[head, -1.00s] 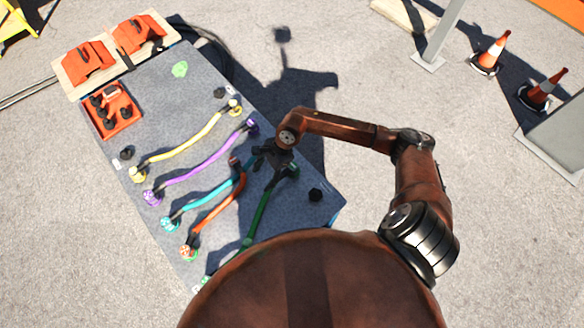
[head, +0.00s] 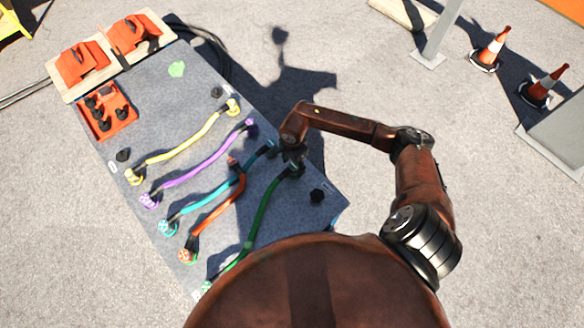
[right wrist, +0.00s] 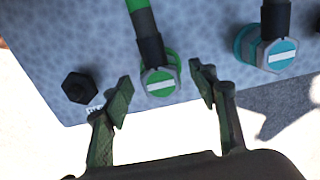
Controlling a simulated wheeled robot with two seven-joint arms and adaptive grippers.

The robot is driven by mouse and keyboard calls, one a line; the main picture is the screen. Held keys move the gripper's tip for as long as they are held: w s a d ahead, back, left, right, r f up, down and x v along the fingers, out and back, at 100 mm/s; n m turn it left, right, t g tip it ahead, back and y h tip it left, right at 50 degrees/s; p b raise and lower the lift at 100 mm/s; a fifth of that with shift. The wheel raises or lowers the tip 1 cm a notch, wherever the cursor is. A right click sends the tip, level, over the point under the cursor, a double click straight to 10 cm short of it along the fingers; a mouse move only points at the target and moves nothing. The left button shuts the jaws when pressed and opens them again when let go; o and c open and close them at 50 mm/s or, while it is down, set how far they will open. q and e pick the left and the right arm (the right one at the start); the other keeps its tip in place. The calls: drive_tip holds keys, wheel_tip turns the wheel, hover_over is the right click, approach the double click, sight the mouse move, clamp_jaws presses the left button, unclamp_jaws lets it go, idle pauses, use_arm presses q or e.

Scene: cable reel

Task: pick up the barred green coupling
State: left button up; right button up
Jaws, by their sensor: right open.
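The barred green coupling (right wrist: 158,84) has a green face with a white bar and a dark collar. It sits at the end of a green hose (head: 262,212) on the grey speckled table. In the right wrist view my right gripper (right wrist: 162,88) is open, with one finger on each side of the coupling and gaps to both. In the head view the right gripper (head: 293,158) is over the far end of the green hose and partly hides the coupling. My left gripper is not in view.
A barred teal coupling (right wrist: 275,55) stands close to the right finger in the wrist view. A black knob (right wrist: 79,87) is to the left. Orange, purple and yellow hoses (head: 190,142) lie farther along the table. A red tray (head: 107,112) is at the far left.

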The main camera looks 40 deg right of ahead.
drive_tip(key=shift+c, duration=0.5)
drive_tip(key=c, duration=1.3)
